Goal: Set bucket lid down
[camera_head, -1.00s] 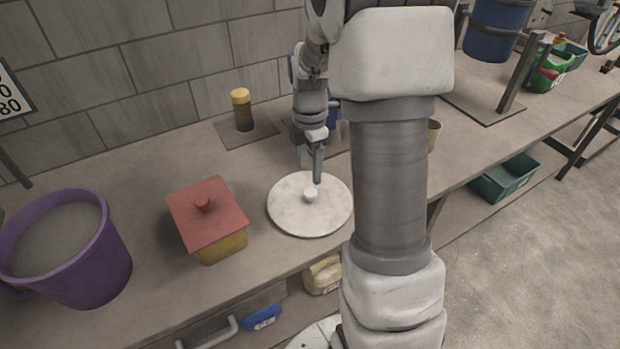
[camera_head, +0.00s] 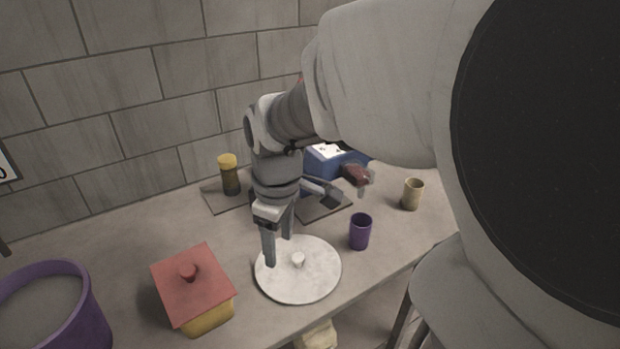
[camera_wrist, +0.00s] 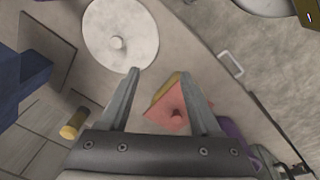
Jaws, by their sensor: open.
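The white round lid (camera_head: 322,284) with a small knob lies flat on the bench top. It also shows at the top of the wrist view (camera_wrist: 108,22), with its knob beyond the fingertips and not between them. My gripper (camera_head: 278,250) is open and empty near the lid's back left edge, apart from the knob. In the wrist view its two fingers (camera_wrist: 160,73) are spread with nothing between them. A purple bucket (camera_head: 92,322) stands at the lower left, with its mouth uncovered and grey inside.
A yellow box with a red lid (camera_head: 195,284) stands left of the white lid. A purple cup (camera_head: 360,232) is close on its right, with a tan cup (camera_head: 412,194) farther right. A yellow-capped jar (camera_head: 229,175) and a blue box (camera_head: 330,165) stand behind.

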